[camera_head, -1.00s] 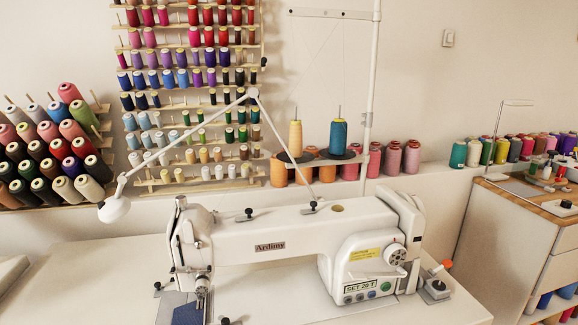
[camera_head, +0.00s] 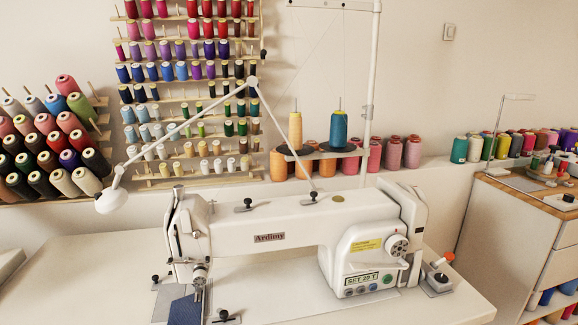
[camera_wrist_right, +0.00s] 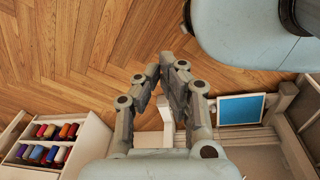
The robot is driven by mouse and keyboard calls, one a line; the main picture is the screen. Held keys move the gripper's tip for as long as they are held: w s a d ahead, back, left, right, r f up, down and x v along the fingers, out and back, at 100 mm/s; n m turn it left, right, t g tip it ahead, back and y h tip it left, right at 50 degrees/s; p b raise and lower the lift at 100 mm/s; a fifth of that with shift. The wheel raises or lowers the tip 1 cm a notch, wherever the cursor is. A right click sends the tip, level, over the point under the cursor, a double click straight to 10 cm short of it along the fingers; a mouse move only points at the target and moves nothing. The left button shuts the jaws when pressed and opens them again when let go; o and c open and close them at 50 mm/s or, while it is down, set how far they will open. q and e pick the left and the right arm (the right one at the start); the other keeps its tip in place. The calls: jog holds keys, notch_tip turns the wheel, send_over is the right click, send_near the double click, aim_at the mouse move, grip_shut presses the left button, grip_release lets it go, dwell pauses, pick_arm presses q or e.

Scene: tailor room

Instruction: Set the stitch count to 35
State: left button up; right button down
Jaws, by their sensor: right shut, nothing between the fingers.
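A white sewing machine (camera_head: 270,232) stands on the pale table in the head view. Its small display (camera_head: 361,279) at the lower right of the body reads "SET 20 T". Several small round buttons (camera_head: 366,290) sit below the display, and a larger green one (camera_head: 388,280) is at its right. A dial (camera_head: 397,246) is above. Neither gripper shows in the head view. In the right wrist view, my right gripper (camera_wrist_right: 166,72) is shut and empty, with herringbone wood floor behind it.
Thread racks (camera_head: 190,90) cover the wall behind. A lamp arm (camera_head: 185,125) and a thread stand (camera_head: 370,100) rise behind the machine. A drawer cabinet (camera_head: 510,225) stands at right. The right wrist view shows a shelf of spools (camera_wrist_right: 50,140) and a blue panel (camera_wrist_right: 241,109).

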jog(key=s, duration=0.1)
jog(key=s+f, duration=0.1)
jog(key=s, duration=0.2)
jog(key=shift+s+f, duration=0.1)
jog(key=shift+f, duration=0.25)
